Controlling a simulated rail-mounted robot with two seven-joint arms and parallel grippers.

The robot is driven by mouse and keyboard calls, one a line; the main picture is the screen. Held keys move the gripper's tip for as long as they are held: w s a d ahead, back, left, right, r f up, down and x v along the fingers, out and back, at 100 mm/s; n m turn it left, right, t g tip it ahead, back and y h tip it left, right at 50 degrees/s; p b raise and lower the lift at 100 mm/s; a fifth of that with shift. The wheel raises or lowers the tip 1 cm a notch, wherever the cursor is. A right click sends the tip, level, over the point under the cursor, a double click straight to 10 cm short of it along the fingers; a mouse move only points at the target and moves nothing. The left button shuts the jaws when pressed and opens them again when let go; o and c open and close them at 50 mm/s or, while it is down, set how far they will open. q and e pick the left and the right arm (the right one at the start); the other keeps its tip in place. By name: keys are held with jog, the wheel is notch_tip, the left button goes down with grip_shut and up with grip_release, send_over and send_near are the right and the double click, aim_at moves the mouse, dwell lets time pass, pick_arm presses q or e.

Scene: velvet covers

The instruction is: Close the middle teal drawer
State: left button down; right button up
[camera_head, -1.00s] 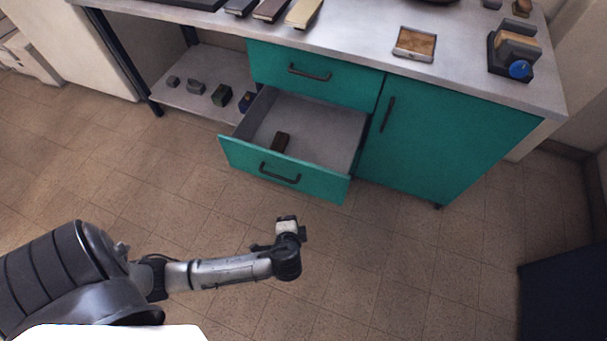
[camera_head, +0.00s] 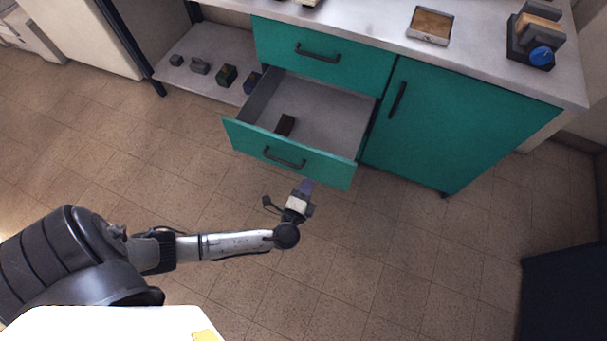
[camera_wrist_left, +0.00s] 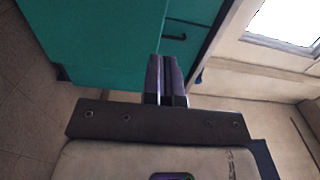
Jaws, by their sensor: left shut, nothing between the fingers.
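The teal drawer (camera_head: 331,167) is pulled far out below a shut upper drawer (camera_head: 318,57). Its front has a dark bar handle (camera_head: 284,157), and a small dark brown block (camera_head: 285,125) lies inside on the grey drawer floor (camera_head: 335,118). My left gripper (camera_head: 306,186) is shut and empty, just in front of the drawer front and right of the handle. In the left wrist view its two fingers (camera_wrist_left: 166,80) lie together, pointing at a teal surface (camera_wrist_left: 95,40). Whether the fingertips touch the drawer cannot be told. My right gripper is not in view.
A teal cupboard door (camera_head: 450,130) with a dark handle stands right of the drawer. An open shelf (camera_head: 205,65) with several small blocks is at left. The grey counter (camera_head: 480,75) holds a tray and a blue-knobbed device. The tiled floor in front is clear.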

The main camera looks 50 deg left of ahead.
aim_at(321, 156)
pick_arm(q)
jog(key=b+x, duration=0.2)
jog(key=x, duration=0.6)
jog(key=shift+w+a+b, duration=0.25)
jog(key=shift+w+b, duration=0.05)
jog(key=shift+w, duration=0.15)
